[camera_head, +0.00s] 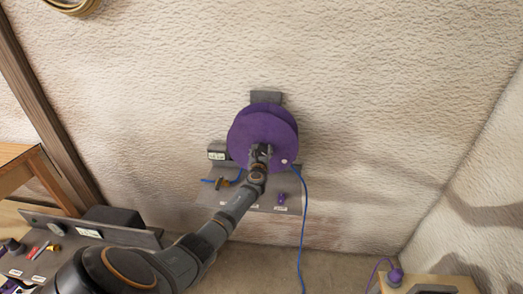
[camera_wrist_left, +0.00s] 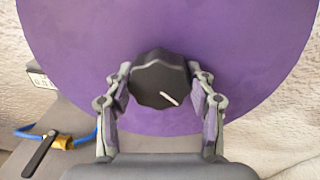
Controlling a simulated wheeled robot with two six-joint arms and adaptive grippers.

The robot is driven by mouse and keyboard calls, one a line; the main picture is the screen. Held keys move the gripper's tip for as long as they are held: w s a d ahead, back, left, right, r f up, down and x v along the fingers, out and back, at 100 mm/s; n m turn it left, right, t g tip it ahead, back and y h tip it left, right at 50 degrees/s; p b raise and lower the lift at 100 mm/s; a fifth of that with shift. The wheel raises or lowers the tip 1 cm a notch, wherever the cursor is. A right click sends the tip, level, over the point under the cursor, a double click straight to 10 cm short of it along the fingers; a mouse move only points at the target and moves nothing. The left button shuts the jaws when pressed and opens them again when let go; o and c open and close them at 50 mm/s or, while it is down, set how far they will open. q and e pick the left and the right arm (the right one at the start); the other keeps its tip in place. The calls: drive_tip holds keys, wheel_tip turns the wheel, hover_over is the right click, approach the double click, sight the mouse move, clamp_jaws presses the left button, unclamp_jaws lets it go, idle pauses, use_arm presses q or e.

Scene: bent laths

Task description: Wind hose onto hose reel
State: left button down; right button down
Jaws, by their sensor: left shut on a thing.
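The hose reel is a purple disc (camera_head: 262,132) mounted on the textured wall; it fills most of the left wrist view (camera_wrist_left: 230,50). A black scalloped knob with a pale mark (camera_wrist_left: 158,78) sits at the middle of its face. My left gripper (camera_head: 260,152) is shut around this knob, one finger on each side in the left wrist view (camera_wrist_left: 160,90). A thin blue hose (camera_head: 303,215) hangs from the reel's lower right edge down toward the floor. Its lower end is out of view. The knob is mostly hidden by my gripper in the head view. My right gripper is not in view.
Under the reel is a grey shelf (camera_head: 255,200) with a brass valve (camera_head: 222,184) and a small purple item (camera_head: 282,197). A wooden table (camera_head: 18,155) stands left, a low grey bench (camera_head: 100,232) lower left, and a box with a purple item (camera_head: 395,276) lower right.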

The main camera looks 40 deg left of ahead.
use_arm(q)
drive_tip(key=m, duration=0.3)
drive_tip(key=r+m+p, duration=0.1)
drive_tip(key=m, duration=0.2)
drive_tip(key=shift+w+a, duration=0.1)
drive_tip(key=m, duration=0.5)
drive_tip(key=shift+y, duration=0.4)
drive_tip(key=shift+m, duration=0.3)
drive_tip(key=c, duration=0.7)
unclamp_jaws()
drive_tip(key=shift+o, duration=1.2)
drive_tip(key=shift+a+f, duration=0.1)
drive_tip(key=shift+f, duration=0.35)
